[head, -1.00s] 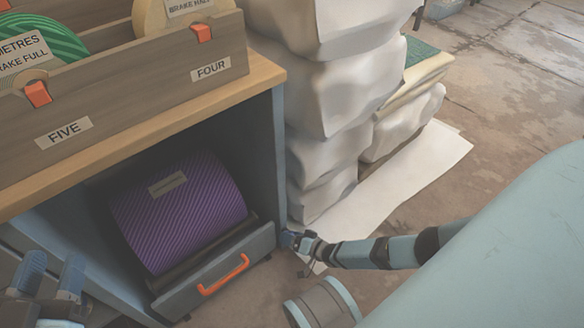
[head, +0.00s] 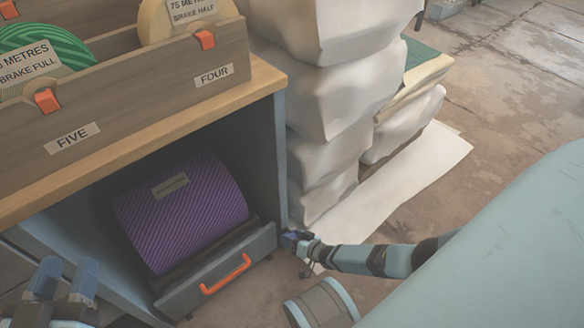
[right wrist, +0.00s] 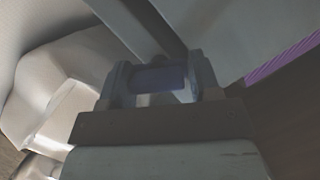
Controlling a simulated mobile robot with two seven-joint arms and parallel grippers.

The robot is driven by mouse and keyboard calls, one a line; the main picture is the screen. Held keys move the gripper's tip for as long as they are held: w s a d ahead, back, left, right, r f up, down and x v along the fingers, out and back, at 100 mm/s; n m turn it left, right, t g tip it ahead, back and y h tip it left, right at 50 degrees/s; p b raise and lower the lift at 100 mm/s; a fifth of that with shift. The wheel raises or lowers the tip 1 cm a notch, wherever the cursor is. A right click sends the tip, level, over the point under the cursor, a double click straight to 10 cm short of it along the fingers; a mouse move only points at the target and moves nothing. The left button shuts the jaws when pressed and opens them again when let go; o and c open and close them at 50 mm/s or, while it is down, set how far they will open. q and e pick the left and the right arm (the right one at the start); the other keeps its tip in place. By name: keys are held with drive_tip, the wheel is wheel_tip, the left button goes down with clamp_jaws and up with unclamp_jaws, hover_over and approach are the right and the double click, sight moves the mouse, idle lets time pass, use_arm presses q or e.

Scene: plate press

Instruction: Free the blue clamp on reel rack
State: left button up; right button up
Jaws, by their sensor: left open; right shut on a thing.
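The reel rack is a cabinet with a wooden top (head: 262,83). A purple reel (head: 183,210) lies in its lower bay, behind a grey drawer front with an orange handle (head: 225,274). My right gripper (head: 291,238) is at the cabinet's lower right corner, shut on a small dark blue part that looks like the blue clamp. In the right wrist view this blue clamp (right wrist: 158,78) sits between the two fingers, close to a grey post. Its far side is hidden. My left gripper (head: 66,266) is open and empty in front of the cabinet's left side.
On top stands a wooden box (head: 140,105) labelled FIVE and FOUR, with orange tabs, a green reel (head: 45,45) and a cream reel (head: 170,25). White sacks (head: 335,90) are stacked close to the cabinet's right side. A white sheet (head: 410,190) lies on the floor.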

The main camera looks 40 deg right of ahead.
drive_tip(key=shift+s+d+f+n+h+p, duration=0.1)
drive_tip(key=shift+d+n+h+p, duration=0.35)
drive_tip(key=shift+n+h, duration=0.25)
use_arm(q)
drive_tip(key=shift+s+d+n, duration=0.25)
drive_tip(key=shift+n, duration=0.25)
drive_tip(key=shift+f+g, duration=0.1)
drive_tip(key=shift+g, duration=0.2)
use_arm(e)
drive_tip(key=shift+d, duration=0.1)
drive_tip(key=o, duration=0.8)
drive_tip(key=shift+a, duration=0.3)
